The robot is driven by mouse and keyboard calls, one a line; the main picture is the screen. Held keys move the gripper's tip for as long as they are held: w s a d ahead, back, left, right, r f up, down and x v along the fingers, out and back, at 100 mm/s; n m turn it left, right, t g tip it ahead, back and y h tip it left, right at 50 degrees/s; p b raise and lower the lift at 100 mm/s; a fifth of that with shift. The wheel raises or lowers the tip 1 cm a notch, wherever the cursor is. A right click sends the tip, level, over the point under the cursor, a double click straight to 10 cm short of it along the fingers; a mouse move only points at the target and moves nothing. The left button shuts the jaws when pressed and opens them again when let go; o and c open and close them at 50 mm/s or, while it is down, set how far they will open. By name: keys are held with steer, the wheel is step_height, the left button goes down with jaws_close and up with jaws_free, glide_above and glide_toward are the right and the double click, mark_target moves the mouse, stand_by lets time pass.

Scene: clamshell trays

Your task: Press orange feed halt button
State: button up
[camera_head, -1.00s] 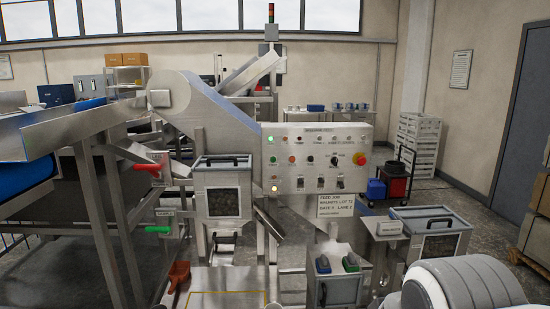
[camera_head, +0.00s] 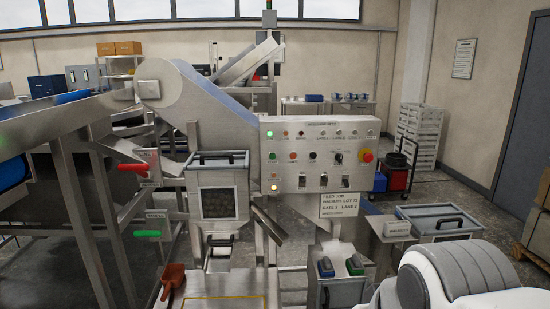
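A grey control panel (camera_head: 318,157) stands upright on the machine, facing me. Its middle row has a green button (camera_head: 272,156), an orange-red button (camera_head: 293,156), a dark button (camera_head: 313,155) and a black selector knob (camera_head: 337,157). The orange-red one looks most like the orange feed halt button, but its label is too small to read. A larger red mushroom button (camera_head: 366,156) on a yellow base sits at the panel's right end. Part of my white and grey arm fills the lower right corner, in front of and below the panel. My gripper's fingers do not show.
A windowed hopper (camera_head: 220,165) hangs left of the panel, beside a red handle (camera_head: 133,169) and a green handle (camera_head: 147,233). A metal bin (camera_head: 440,218) stands at the right.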

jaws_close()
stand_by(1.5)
